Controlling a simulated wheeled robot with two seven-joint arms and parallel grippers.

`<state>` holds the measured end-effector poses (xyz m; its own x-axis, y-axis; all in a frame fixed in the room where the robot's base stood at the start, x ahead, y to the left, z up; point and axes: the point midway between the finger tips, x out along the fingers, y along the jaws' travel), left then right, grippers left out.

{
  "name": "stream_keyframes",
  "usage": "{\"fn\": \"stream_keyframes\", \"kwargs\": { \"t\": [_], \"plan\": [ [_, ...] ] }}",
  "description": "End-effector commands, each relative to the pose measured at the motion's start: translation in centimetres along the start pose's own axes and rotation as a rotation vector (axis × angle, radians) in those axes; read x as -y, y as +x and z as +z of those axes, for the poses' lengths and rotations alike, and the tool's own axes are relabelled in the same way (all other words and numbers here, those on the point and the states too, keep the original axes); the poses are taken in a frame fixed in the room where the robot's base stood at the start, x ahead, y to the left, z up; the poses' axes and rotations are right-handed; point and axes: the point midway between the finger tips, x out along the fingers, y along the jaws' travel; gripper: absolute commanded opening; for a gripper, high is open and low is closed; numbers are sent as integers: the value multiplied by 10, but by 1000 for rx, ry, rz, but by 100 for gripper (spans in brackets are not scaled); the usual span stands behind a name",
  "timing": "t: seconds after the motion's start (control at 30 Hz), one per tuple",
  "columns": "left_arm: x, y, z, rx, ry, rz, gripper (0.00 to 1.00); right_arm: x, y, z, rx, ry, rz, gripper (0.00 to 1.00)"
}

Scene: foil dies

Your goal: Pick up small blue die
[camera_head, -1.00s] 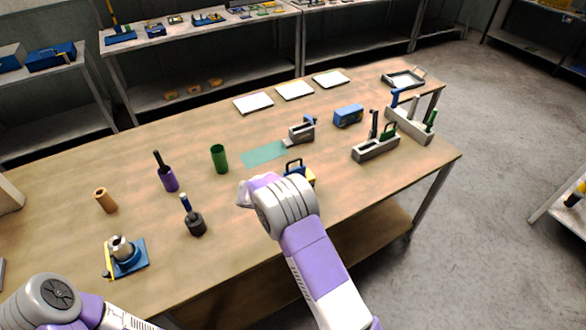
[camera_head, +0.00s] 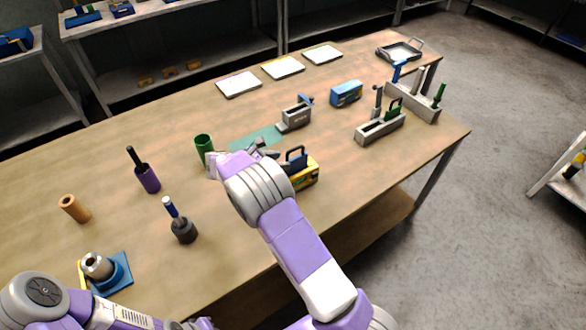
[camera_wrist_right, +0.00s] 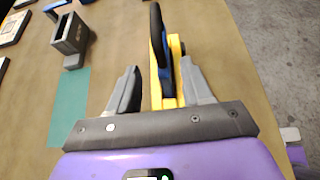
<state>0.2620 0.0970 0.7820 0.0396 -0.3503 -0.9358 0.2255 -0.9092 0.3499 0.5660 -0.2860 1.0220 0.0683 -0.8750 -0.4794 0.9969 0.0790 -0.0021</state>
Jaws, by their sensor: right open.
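A small die with a yellow body, a blue plate and a dark handle (camera_wrist_right: 157,38) stands on the table in the right wrist view. In the head view it shows as a yellow block with a blue handle (camera_head: 308,177), partly hidden by my right wrist. My right gripper (camera_wrist_right: 160,75) is open, with one finger on each side of the die; the right finger is close to it and a wider gap is on the left. I cannot tell if they touch. My left arm is at the lower left of the head view; its fingers are out of view.
A teal mat (camera_head: 256,138) and a grey holder (camera_head: 295,117) lie beyond my right gripper. A green cup (camera_head: 203,144) stands just left of it. A grey rack (camera_head: 378,130) with upright handled pieces and a blue box (camera_head: 346,93) stand to the right.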

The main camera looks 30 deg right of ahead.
Motion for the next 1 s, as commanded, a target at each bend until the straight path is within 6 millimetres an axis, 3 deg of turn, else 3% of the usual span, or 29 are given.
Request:
{"fn": "stream_keyframes", "kwargs": {
  "t": [0.37, 0.6, 0.83, 1.0],
  "plan": [
    [0, 1, 0, 0, 0, 0, 0, 2, 37, 0, 1, 1, -4, 50],
    [1, 2, 0, 0, 0, 0, 0, 3, 72, 1, 0, 1, -2, 50],
    [1, 2, 0, 0, 0, 0, 0, 2, 74, 1, 0, 1, 0, 50],
    [1, 2, 0, 0, 0, 0, 0, 2, 74, 1, 0, 1, 0, 25]
  ]
}}
